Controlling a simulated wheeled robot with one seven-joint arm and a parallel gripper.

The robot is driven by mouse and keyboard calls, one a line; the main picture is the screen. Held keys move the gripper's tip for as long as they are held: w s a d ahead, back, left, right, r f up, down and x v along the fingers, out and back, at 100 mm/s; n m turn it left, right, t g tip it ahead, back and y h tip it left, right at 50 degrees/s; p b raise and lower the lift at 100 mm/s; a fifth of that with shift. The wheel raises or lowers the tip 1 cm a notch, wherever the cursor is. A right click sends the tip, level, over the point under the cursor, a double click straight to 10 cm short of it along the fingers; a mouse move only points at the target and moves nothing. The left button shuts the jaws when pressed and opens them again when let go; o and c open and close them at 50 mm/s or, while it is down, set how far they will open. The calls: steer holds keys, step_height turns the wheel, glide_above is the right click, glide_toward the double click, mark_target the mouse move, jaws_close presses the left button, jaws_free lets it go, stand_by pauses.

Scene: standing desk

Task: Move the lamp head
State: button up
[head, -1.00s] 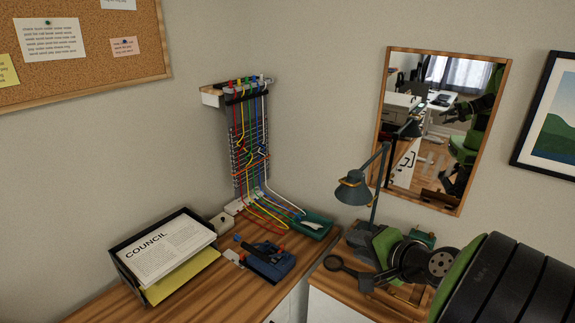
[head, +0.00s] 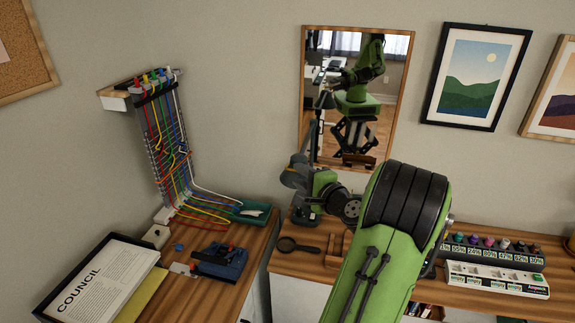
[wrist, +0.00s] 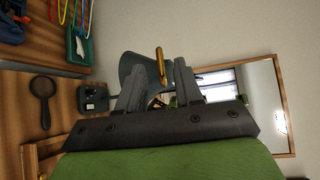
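The desk lamp stands on the right-hand desk. Its grey-blue lamp head (head: 296,174) is partly covered by my gripper (head: 306,178) in the head view. In the wrist view the lamp head (wrist: 133,68) is just beyond my fingers, with a brass handle (wrist: 160,62) on it. My gripper (wrist: 160,75) is open, its two fingers apart. The brass handle shows in the gap between them; I cannot tell whether either finger touches it. The lamp base (wrist: 92,98) shows left of the fingers.
A mirror (head: 309,105) hangs close behind the lamp. A magnifying glass (head: 298,246) lies in front of the lamp base. A green tray (head: 250,220) and a blue tool (head: 220,262) are left. A white power strip (head: 497,279) and several small bottles stand right.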

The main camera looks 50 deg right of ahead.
steer(key=p+x, duration=0.1)
steer(key=x, duration=0.5)
steer(key=shift+w+d, duration=0.1)
steer(key=shift+d, duration=0.05)
jaws_close()
